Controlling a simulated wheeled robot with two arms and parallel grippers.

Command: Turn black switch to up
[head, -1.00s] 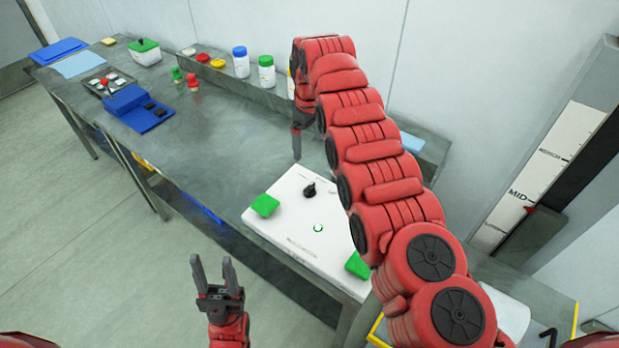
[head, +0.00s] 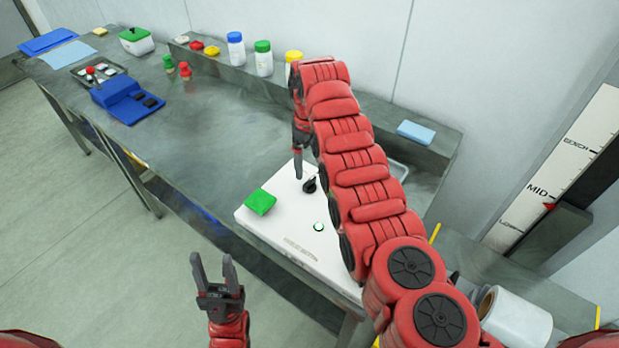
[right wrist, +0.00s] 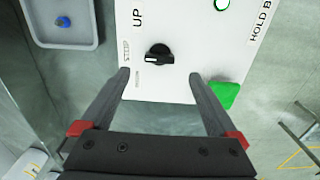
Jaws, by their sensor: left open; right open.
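The black switch (head: 310,184) is a rotary knob on a white panel (head: 290,235). In the right wrist view the knob (right wrist: 159,56) stands beyond the fingertips, roughly between their lines, with its pale mark pointing left. The printed word "UP" is to its upper left. My right gripper (head: 299,172) reaches down at the panel's back edge beside the knob; its fingers (right wrist: 160,76) are open, empty and apart from the knob. My left gripper (head: 212,262) is open and empty in front of the table.
A green pad (head: 260,202) sits on the panel's left corner, and a green-ringed button (head: 319,226) lies near the knob. A grey tray (right wrist: 62,22) stands beside the panel. Bottles (head: 263,58) line the back ledge.

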